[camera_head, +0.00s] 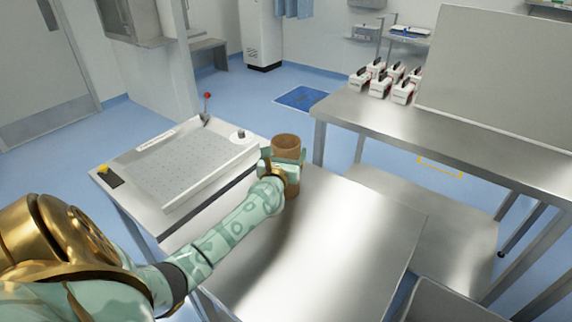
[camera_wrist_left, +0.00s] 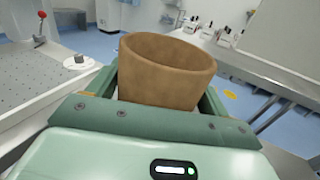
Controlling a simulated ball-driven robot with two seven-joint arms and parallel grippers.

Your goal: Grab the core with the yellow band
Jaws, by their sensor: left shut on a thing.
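A brown cardboard core (camera_head: 286,146) stands roughly upright at the back edge of the steel table. My left gripper (camera_head: 283,165) is shut on it. In the left wrist view the same core (camera_wrist_left: 165,72) sits between the two green fingers, its hollow top open and facing up. I see no yellow band on its visible part; its lower part is hidden by the gripper. I cannot tell whether its base touches the table. My right gripper is not in view.
A perforated white board (camera_head: 190,160) with a red-knobbed lever (camera_head: 207,97) lies left of the core. The steel table (camera_head: 330,235) is clear in front. Several red and white devices (camera_head: 378,80) stand on a bench (camera_head: 450,128) at back right, beside a grey panel (camera_head: 500,70).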

